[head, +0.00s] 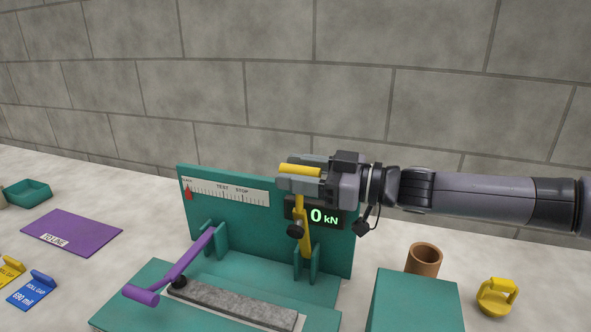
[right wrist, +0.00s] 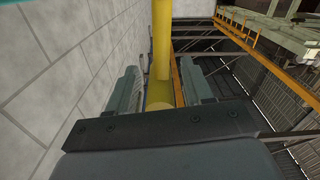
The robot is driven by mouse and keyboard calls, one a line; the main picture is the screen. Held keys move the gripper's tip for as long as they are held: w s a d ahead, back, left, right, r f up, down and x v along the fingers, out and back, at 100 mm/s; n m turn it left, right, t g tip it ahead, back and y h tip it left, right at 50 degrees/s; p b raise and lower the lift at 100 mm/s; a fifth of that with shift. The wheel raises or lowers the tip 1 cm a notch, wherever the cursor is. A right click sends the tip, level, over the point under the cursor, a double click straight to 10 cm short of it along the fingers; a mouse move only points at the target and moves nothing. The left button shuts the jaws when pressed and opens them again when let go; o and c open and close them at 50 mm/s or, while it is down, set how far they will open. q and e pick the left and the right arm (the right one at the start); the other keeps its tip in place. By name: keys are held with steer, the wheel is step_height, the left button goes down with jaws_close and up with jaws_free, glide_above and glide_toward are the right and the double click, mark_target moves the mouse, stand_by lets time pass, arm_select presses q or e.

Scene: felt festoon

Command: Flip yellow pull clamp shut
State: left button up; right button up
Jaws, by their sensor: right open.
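The yellow pull clamp (head: 304,225) stands at the right of the teal tester, its arm upright with a crosswise yellow handle (head: 300,169) at the top. A dark knob is on its arm. My right gripper (head: 297,180) comes in from the right at the handle, jaws open. In the right wrist view, the yellow bar (right wrist: 161,60) lies between the two fingers (right wrist: 160,90), with gaps seen at the sides. The purple clamp (head: 183,262) at the left is tilted down toward the front, its knob at the left end of a grey felt strip (head: 235,303). My left gripper is not in view.
The teal back plate (head: 230,221) carries a scale and a display reading 0 kN. A teal block (head: 417,300), a brown cup (head: 424,259) and a yellow handled weight (head: 497,297) stand at right. A purple sheet (head: 72,232), tagged cards and teal tray (head: 27,193) lie left.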

steer(key=shift+w+a, duration=0.1)
steer(key=shift+a, duration=0.15)
jaws_close()
steer(key=shift+s+a+f+n, duration=0.2)
steer(key=shift+s+n, duration=0.1)
steer(key=shift+s, duration=0.2)
steer(key=s+a+f+n+b, duration=0.3)
steer(key=s+f+n, duration=0.3)
steer(key=s, duration=0.4)
steer(key=shift+s+a+f+n+b, duration=0.2)
steer(key=shift+a+f+n+b, duration=0.15)
steer(key=shift+a, duration=0.3)
